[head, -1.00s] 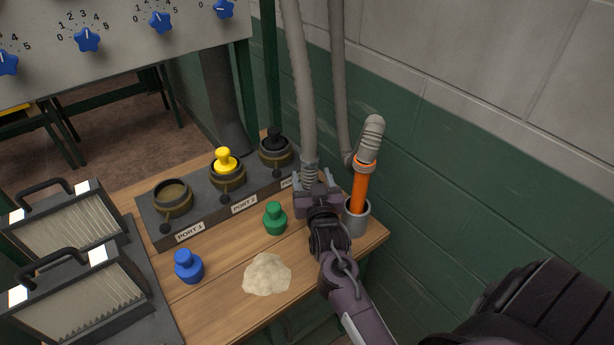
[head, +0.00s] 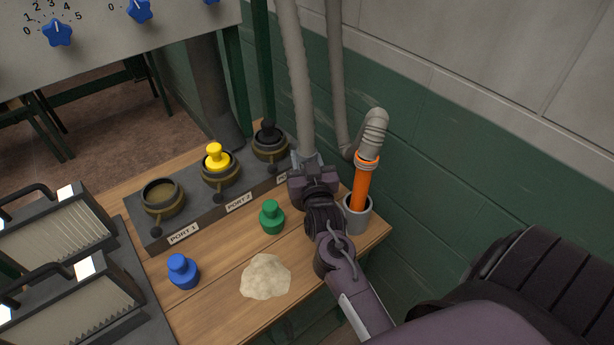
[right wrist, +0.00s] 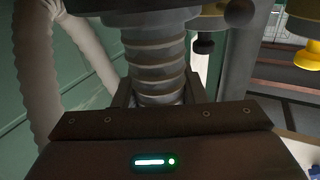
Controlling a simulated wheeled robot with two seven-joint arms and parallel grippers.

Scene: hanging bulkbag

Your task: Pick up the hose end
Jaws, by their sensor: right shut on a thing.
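The grey hose (head: 299,80) hangs down from above to the back right of the table. My right gripper (head: 308,168) is shut on its lower end, the hose end, which the gripper mostly hides. In the right wrist view the ribbed grey cuff of the hose end (right wrist: 155,62) stands between the fingers (right wrist: 158,98). Its lower tip is hidden in the head view, so I cannot tell whether it touches anything. My left gripper is not in view.
A green plug (head: 271,218), a blue plug (head: 183,271) and a powder pile (head: 266,277) lie on the table. An orange wand (head: 361,185) stands in a grey cup (head: 357,215).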

